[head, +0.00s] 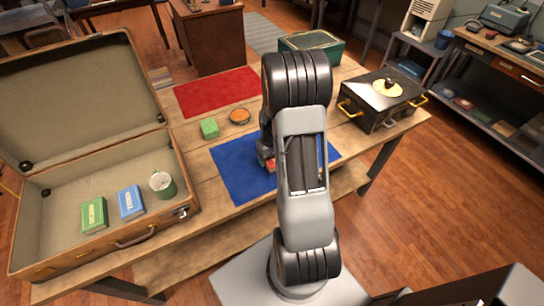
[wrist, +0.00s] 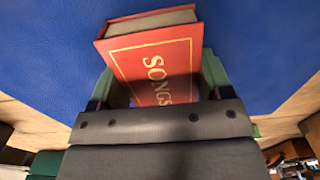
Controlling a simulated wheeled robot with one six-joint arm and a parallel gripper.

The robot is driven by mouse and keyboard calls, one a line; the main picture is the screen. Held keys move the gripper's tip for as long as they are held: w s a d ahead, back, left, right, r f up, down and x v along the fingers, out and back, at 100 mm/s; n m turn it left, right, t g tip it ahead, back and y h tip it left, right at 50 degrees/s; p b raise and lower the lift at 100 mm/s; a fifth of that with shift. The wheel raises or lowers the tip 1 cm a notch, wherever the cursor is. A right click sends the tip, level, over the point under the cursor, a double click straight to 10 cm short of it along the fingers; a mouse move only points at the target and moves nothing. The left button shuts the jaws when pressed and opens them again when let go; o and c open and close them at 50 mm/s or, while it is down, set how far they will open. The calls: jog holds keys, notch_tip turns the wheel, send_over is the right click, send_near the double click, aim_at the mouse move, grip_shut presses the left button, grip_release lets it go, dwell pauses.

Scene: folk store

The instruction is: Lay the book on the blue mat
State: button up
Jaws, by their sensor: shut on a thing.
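A red book (wrist: 152,62) with "SONGS" on its cover is between the fingers of my gripper (wrist: 160,88) in the wrist view. My gripper is shut on it. The blue mat (wrist: 45,55) fills the background behind the book. In the head view the blue mat (head: 236,170) lies on the wooden table, and a small part of the red book (head: 269,164) shows over it beside my arm. My arm hides most of the book and gripper there. I cannot tell whether the book touches the mat.
A red mat (head: 215,92) lies farther back. A black case (head: 375,105) stands right.

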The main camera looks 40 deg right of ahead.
jog(key=shift+f, duration=0.1)
jog(key=shift+f, duration=0.15)
jog(key=o, duration=1)
notch_tip(320, 180, up, 12)
jog(key=s+a+r+t, duration=0.2)
jog(key=s+a+r, duration=0.3)
jog(key=a, duration=0.3)
jog(key=s+a+r+n+t, duration=0.1)
jog(key=s+a+r, duration=0.4)
jog(key=a, duration=0.4)
jog(key=shift+s+a+r+n+t, duration=0.15)
jog(key=shift+s+r+n+t, duration=0.15)
jog(key=shift+t, duration=0.1)
